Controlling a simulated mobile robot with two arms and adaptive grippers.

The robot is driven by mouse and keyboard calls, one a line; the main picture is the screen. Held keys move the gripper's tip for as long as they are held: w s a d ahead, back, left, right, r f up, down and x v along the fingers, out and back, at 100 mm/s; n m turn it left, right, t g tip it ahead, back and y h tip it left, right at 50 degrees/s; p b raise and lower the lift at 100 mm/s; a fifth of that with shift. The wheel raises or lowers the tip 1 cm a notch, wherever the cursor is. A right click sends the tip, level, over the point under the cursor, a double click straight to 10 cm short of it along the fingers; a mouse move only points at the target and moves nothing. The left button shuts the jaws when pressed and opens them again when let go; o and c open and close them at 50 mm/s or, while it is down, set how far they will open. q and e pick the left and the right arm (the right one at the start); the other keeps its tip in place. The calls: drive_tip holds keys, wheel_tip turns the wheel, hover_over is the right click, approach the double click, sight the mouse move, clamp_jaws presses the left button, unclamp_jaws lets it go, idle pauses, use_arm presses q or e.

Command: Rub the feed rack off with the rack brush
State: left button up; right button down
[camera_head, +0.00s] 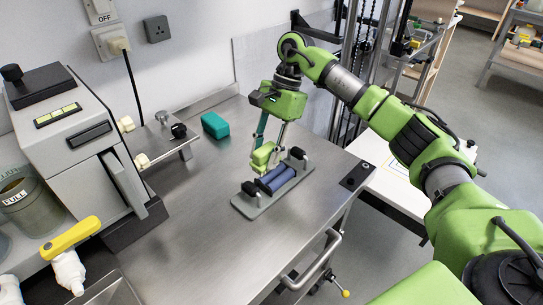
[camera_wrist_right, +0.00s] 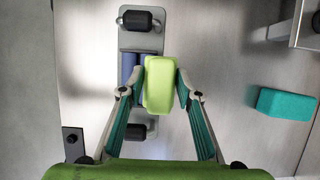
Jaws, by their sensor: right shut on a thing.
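The feed rack (camera_head: 246,205) looks to be the grey base with dark blue rollers (camera_head: 278,178) and black end blocks, lying on the steel bench. It also shows in the right wrist view (camera_wrist_right: 124,100). The rack brush looks to be the lime-green block (camera_head: 262,154). My right gripper (camera_head: 267,146) points down with its fingers shut on this block, which shows between them in the right wrist view (camera_wrist_right: 160,84). The block is over or close beside the rollers' far end and hides part of them; I cannot tell whether it touches. My left gripper is not in view.
A teal block (camera_head: 215,125) lies on the bench behind the rack, near a small metal stand (camera_head: 172,140). A grey machine (camera_head: 75,135) stands at the left, with a yellow-topped white bottle (camera_head: 70,268) in front. The bench's front middle (camera_head: 200,250) is clear.

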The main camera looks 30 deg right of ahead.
drive_tip(key=shift+w, duration=0.1)
idle(0.3)
drive_tip(key=shift+r+p, duration=0.35)
drive_tip(key=shift+r, duration=0.15)
drive_tip(key=shift+r+p, duration=1.8)
drive_tip(key=shift+r, duration=1.25)
drive_tip(key=shift+a, duration=0.1)
